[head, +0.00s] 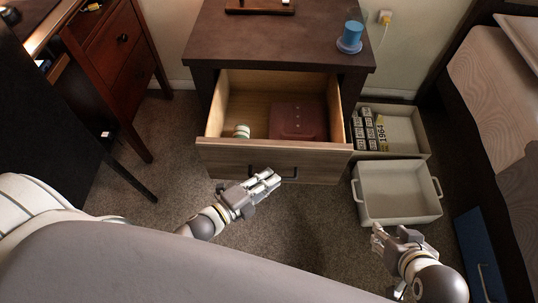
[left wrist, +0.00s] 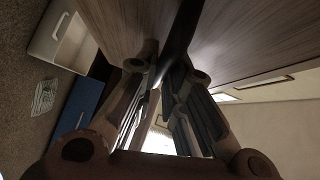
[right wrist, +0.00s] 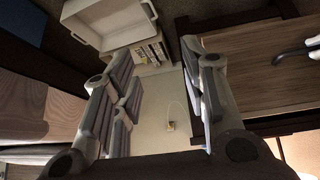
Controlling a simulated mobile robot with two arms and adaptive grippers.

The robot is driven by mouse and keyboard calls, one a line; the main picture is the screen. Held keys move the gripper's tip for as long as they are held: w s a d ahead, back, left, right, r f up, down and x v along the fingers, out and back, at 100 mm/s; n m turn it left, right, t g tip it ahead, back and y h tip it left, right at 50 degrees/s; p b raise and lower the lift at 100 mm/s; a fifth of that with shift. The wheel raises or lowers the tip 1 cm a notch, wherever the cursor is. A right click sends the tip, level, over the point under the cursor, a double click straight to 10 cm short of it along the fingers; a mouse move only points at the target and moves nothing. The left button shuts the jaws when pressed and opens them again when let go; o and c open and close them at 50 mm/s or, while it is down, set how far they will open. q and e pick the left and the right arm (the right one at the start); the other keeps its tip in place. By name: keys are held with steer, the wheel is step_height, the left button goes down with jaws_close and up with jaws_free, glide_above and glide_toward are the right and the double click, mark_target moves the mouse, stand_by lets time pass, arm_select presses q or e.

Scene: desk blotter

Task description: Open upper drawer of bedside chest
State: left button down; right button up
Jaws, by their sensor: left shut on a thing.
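The bedside chest (head: 210,38) has a dark brown top. Its upper drawer (head: 225,151) is pulled well out toward me, with its inside showing. My left gripper (head: 268,183) is at the drawer's dark bar handle (head: 288,177), in front of the drawer face, and is shut on it. The left wrist view shows the fingers (left wrist: 166,70) close together against the dark handle. The right wrist view also shows the handle (right wrist: 290,54) at the right edge. My right gripper (head: 385,236) is open and empty, low at right, apart from the chest.
White bins (head: 397,192) and (head: 405,130) stand right of the chest. A blue lamp-like item (head: 350,38) stands on top. A desk (head: 120,60) is left, a bed (head: 495,85) right.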

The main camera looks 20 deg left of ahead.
arm_select(q)
steer(key=s+d, duration=0.1)
steer(key=s, duration=0.5)
steer(key=shift+d+p, duration=0.4)
arm_select(e)
steer(key=s+g, duration=0.1)
steer(key=s+d+f+g, duration=0.1)
steer(key=s, duration=0.1)
steer(key=s+g, duration=0.1)
steer(key=s, duration=0.1)
steer(key=shift+s+d+f+h, duration=0.15)
steer(key=shift+d+f+h, duration=0.15)
steer(key=shift+f+h, duration=0.1)
arm_select(q)
steer(key=shift+s+f, duration=0.15)
steer(key=shift+s, duration=0.05)
steer(key=c, duration=1.5)
jaws_free()
arm_select(e)
steer(key=shift+s+r, duration=0.1)
arm_select(q)
steer(key=v, duration=1.2)
